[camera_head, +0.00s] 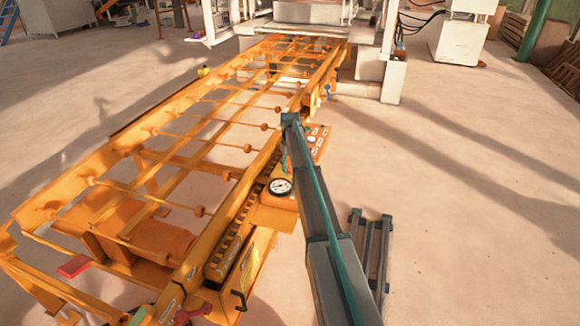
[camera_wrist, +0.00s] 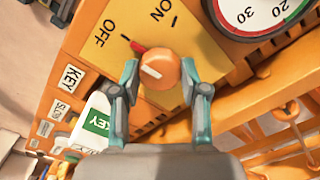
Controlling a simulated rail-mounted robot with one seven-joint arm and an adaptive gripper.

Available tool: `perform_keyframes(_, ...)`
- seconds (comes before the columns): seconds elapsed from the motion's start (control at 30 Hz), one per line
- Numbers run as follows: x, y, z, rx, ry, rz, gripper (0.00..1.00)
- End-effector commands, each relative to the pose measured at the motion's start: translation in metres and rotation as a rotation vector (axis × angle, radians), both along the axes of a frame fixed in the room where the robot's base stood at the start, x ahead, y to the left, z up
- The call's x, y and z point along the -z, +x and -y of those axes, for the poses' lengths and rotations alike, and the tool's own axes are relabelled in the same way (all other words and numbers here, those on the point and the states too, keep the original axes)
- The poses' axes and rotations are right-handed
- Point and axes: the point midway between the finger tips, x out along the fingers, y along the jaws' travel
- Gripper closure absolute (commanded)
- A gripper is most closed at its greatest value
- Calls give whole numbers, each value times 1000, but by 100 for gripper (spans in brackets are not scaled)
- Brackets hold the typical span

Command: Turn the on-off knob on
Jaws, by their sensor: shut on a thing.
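The round orange on-off knob (camera_wrist: 160,72) has a white line on its face and sits on a yellow plate (camera_wrist: 132,16) marked OFF and ON in the wrist view.
A green-and-white KEY tag (camera_wrist: 95,123) is left of my gripper. Open floor (camera_head: 470,200) lies right of the machine.

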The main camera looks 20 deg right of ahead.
Motion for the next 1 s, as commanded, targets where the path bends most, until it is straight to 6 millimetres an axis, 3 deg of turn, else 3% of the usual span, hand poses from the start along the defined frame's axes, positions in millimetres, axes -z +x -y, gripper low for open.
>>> perform_keyframes(0.47,-1,1,0,154,1,0,91)
perform_keyframes(1.0,-1,1,0,646,0,0,91)
